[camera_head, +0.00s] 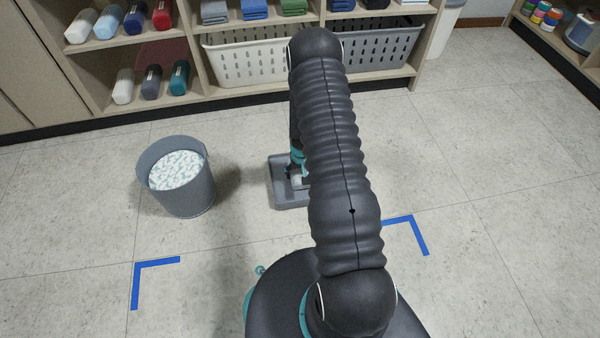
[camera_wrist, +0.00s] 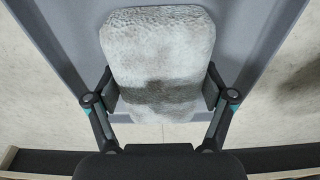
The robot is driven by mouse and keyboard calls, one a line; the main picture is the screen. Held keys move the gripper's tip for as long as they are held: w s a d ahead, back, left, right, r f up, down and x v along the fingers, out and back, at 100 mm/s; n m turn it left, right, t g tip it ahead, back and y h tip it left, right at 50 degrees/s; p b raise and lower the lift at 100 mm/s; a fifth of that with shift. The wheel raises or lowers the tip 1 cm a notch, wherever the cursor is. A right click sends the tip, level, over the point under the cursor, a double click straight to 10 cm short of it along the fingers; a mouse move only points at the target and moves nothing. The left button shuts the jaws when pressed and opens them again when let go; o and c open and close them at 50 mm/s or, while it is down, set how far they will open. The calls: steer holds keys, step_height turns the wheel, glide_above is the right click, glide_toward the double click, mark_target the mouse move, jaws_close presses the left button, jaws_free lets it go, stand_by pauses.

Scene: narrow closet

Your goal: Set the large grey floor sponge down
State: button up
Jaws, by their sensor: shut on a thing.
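The large grey floor sponge (camera_wrist: 158,45) is a pale, rough block in the wrist view. My gripper (camera_wrist: 160,92) is shut on it, with one finger against each side. A darker band crosses the sponge between the fingers. Behind it lies a grey tray (camera_wrist: 65,40), which stands on the floor in the head view (camera_head: 291,198). The sponge is over or in this tray; I cannot tell whether it touches the bottom. In the head view my arm hides most of the gripper, the sponge and the tray's right part.
A grey bucket (camera_head: 188,200) with whitish foam stands left of the tray. Blue corner tapes mark the floor at left (camera_head: 136,285) and right (camera_head: 420,238). A shelf unit (camera_head: 270,92) with bottles, cloths and baskets lines the back. Open floor lies to the right.

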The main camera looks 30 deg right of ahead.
steer(key=shift+f, duration=0.15)
steer(key=o, duration=1)
steer(key=shift+c, duration=0.2)
